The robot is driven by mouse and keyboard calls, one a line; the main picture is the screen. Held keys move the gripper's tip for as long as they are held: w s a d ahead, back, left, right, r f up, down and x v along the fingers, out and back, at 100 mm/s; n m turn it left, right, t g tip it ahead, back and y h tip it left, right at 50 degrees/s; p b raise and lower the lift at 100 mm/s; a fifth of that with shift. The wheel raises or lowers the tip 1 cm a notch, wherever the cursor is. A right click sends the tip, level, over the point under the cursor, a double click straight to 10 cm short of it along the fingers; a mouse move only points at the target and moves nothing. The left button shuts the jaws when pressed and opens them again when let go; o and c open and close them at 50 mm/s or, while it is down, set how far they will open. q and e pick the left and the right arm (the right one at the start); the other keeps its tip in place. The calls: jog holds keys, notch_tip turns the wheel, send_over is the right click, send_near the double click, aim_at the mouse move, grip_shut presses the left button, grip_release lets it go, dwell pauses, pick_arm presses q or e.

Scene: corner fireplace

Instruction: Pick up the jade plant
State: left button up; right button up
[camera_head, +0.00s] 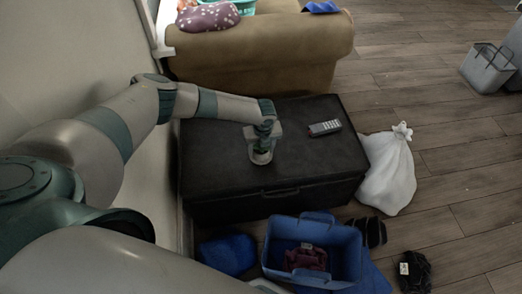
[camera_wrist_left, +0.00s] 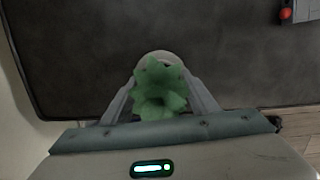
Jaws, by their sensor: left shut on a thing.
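The jade plant (camera_wrist_left: 160,88) shows in the left wrist view as a cluster of green pointed leaves above a pale round pot. In the head view its small light pot (camera_head: 261,156) is at the middle of the dark chest (camera_head: 215,160), and my gripper partly hides its leaves. My left gripper (camera_head: 262,139) reaches over the chest from the left and is shut on the plant. In the left wrist view its two fingers stand on either side of the plant (camera_wrist_left: 160,104). I cannot tell whether the pot touches the chest top. My right gripper is not in view.
A tan sofa (camera_head: 265,50) stands behind. A white bag (camera_head: 387,172) stands right of the chest. A blue basket (camera_head: 345,250) with cloth is in front, with dark clothes (camera_head: 414,270) nearby.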

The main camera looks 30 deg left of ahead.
pick_arm(q)
jog(key=shift+r, duration=0.5)
notch_tip(320, 180, up, 2)
jog(key=shift+r, duration=0.25)
jog(key=d+r, duration=0.7)
jog(key=d, duration=0.4)
jog(key=shift+s+d, duration=0.2)
jog(key=shift+d, duration=0.15)
jog(key=s+r+n+g, duration=0.1)
jog(key=s+r+n, duration=0.3)
jog(key=r+n, duration=0.5)
jog(key=s+a+r+n+g, duration=0.1)
jog(key=s+r+n, duration=0.3)
jog(key=r+n, duration=0.5)
jog(key=s+r+n+g+h, duration=0.1)
jog(key=s+r+n, duration=0.4)
jog(key=r+n, duration=0.4)
jog(key=shift+a+r+n, duration=0.15)
jog(key=shift+r+n, duration=0.25)
jog(key=shift+r, duration=1.05)
